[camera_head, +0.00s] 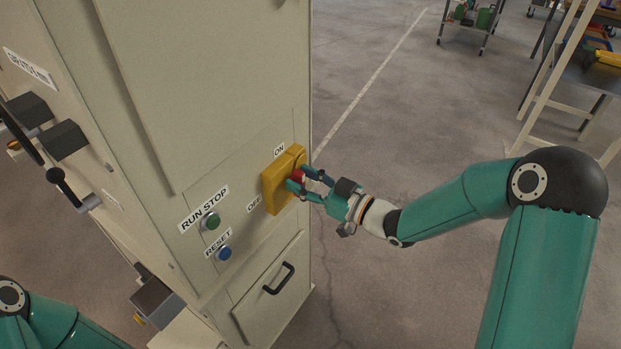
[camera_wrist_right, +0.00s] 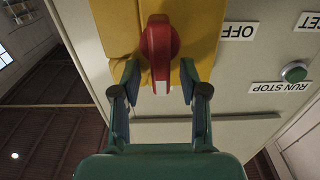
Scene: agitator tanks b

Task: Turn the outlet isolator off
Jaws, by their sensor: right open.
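The outlet isolator is a yellow plate (camera_head: 270,187) with a red handle (camera_head: 298,176) on the cabinet's front panel. ON is printed above it and OFF at its lower left. In the right wrist view, the red handle (camera_wrist_right: 159,50) stands lengthwise, its white mark at the end toward my palm; OFF is to its right. My right gripper (camera_head: 305,180) is open at the isolator. In the right wrist view its fingers (camera_wrist_right: 159,82) are on either side of the handle's marked end, with gaps visible. My left gripper is out of view; only its arm shows.
A green RUN STOP button (camera_head: 211,221) and a blue RESET button (camera_head: 224,253) are left of and below the isolator. A black drawer-like handle (camera_head: 279,279) is lower. Open floor (camera_head: 390,120) lies to the right; a trolley (camera_head: 472,22) stands far back.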

